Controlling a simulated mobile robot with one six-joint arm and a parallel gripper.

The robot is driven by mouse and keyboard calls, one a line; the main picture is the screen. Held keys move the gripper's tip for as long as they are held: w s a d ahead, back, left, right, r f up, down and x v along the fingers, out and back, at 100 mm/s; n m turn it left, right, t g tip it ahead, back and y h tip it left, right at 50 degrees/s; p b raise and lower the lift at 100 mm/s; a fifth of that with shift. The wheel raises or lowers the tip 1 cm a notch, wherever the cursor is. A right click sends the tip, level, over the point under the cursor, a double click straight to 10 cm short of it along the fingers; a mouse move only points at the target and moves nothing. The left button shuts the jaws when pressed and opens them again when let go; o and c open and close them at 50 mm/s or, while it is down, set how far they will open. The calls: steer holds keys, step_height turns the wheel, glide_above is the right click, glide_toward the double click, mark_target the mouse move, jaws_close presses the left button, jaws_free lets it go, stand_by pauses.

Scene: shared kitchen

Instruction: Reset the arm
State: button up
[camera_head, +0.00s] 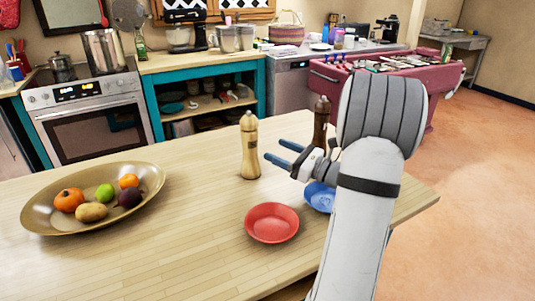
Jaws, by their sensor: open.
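My gripper (282,154) is open and empty. It is held above the wooden table (180,250), its two blue fingers pointing left. A light wooden pepper mill (249,150) stands upright on the table just left of the fingertips; I cannot tell the exact gap in depth. A dark brown mill (321,124) stands behind the gripper, partly hidden by my arm. A red bowl (272,223) sits on the table below the gripper. A blue bowl (318,196) beside it is partly covered by my arm.
A wide oval bowl (40,222) with several fruits and vegetables is on the table's left side. An oven (92,125) and a teal-framed counter (205,62) stand behind. A red foosball table (345,82) is at the back right. The floor (480,200) on the right is clear.

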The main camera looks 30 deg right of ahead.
steer(key=s+a+n+g+p, duration=0.1)
steer(key=s+a+n+g, duration=0.5)
steer(key=a, duration=0.5)
steer(key=s+a+n+g+p, duration=0.2)
steer(key=s+a+n+g, duration=0.2)
steer(key=a+n+g, duration=0.5)
steer(key=s+n+t+h+p, duration=0.1)
steer(key=s+n+h+p, duration=0.2)
steer(key=s+n+h, duration=0.7)
steer(key=shift+s+a+r+n+h, duration=0.45)
steer(key=shift+s+n, duration=0.55)
steer(key=shift+n, duration=1.2)
